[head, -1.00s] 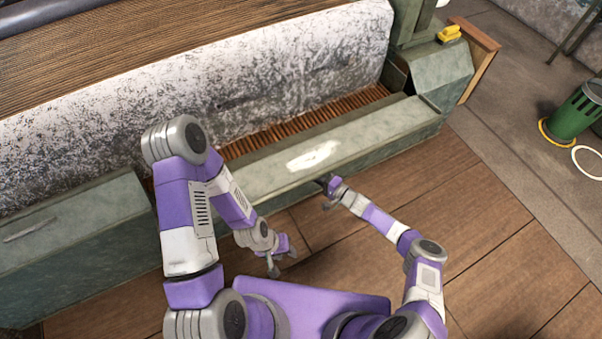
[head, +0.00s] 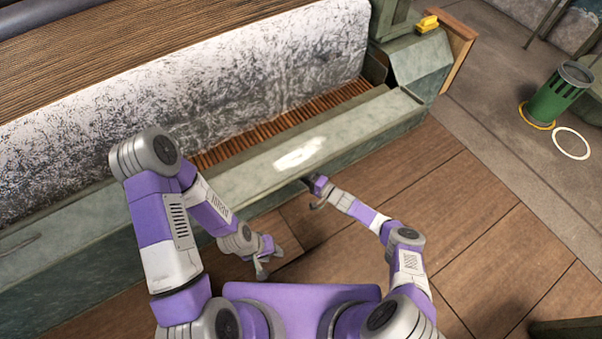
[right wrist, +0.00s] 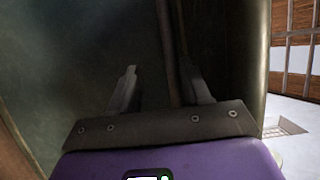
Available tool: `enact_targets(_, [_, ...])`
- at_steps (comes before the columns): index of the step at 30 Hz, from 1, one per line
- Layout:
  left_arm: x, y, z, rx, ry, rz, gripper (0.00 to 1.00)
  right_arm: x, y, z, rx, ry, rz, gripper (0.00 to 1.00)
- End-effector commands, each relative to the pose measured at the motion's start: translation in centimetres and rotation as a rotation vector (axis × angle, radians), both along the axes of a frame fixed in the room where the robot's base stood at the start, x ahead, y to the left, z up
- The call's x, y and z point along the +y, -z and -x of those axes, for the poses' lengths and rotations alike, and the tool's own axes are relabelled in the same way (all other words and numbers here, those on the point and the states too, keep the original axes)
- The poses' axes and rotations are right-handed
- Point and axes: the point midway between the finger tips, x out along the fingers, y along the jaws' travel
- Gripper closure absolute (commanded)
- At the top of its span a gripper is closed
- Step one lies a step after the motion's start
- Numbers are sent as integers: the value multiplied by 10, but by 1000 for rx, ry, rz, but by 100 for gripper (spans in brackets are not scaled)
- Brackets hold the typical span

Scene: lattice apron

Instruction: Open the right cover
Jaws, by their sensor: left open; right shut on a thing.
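The right cover seems to be the long green front panel (head: 370,122) with a white patch on its top, in front of the brown slatted lattice. It looks closed; no gap shows in the head view. My right gripper (head: 309,186) is at its front face, below the white patch. In the right wrist view the right gripper's fingers (right wrist: 158,88) reach in against dark green surfaces and are shut on part of the cover. The exact part held is too dark to tell. My left gripper (head: 272,262) is open and empty, over the wooden floor, apart from the panel.
A yellow object (head: 427,24) sits on the green end housing (head: 415,62) at the right. A green bin (head: 558,98) and a white ring (head: 571,143) are on the grey floor at the right. The wooden floor (head: 470,200) right of my right arm is clear.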

Motion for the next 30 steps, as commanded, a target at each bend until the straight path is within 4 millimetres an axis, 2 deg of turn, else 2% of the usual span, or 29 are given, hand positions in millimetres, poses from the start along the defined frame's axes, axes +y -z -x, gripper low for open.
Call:
enact_targets(19, [0,-2,0,1,0,0,57,-4,0,1,1,3,3,60])
enact_targets(30, [0,-23,0,0,0,0,57,-50,-2,33,-1,3,2,60])
